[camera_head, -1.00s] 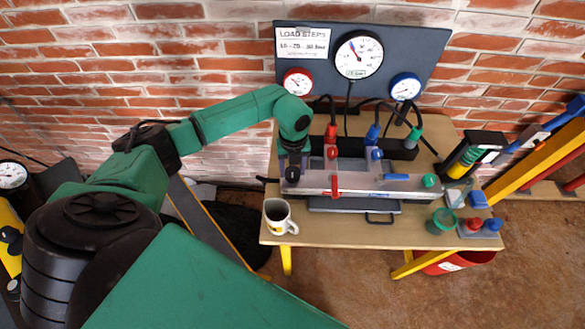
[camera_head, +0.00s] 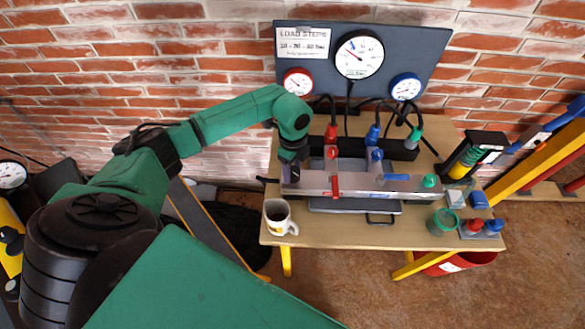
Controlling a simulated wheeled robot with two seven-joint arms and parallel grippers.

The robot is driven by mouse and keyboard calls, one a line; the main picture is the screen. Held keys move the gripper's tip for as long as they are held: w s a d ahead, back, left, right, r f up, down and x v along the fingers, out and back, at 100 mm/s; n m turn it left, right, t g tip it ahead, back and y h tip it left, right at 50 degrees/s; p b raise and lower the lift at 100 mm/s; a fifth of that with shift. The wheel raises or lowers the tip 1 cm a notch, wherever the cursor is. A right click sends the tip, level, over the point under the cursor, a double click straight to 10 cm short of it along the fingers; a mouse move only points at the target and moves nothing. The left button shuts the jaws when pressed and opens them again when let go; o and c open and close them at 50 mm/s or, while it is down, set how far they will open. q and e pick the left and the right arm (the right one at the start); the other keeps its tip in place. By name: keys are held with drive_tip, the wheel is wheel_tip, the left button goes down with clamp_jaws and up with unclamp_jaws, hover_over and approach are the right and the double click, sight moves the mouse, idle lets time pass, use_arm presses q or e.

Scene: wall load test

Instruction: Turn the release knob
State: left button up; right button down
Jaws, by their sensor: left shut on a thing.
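A grey metal manifold block (camera_head: 355,184) lies along the bench, with a red lever (camera_head: 335,187), a blue lever (camera_head: 396,177) and a green knob (camera_head: 429,181) at its right end. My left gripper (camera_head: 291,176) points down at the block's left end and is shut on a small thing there. The gripper hides most of it; by its place it appears to be the release knob. The large white gauge (camera_head: 359,57) on the dark panel has its needle pointing up and left. My right gripper is not in view.
A mug (camera_head: 278,217) stands on the wooden bench (camera_head: 340,232) just in front of the gripper. A green cup (camera_head: 441,222) and small red and blue caps are at the right. Hoses rise behind the block to the panel (camera_head: 433,52).

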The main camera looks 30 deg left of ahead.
sight(292, 171)
use_arm(q)
drive_tip(key=n, duration=0.3)
drive_tip(key=shift+r+n, duration=0.1)
drive_tip(key=shift+n, duration=0.3)
drive_tip(key=shift+n+p, duration=0.65)
drive_tip(key=shift+n, duration=1.25)
drive_tip(key=shift+w, duration=0.1)
drive_tip(key=o, duration=1.4)
drive_tip(key=shift+c, duration=0.2)
wheel_tip(292, 171, up, 14)
drive_tip(key=b, duration=0.3)
drive_tip(key=shift+r, duration=0.25)
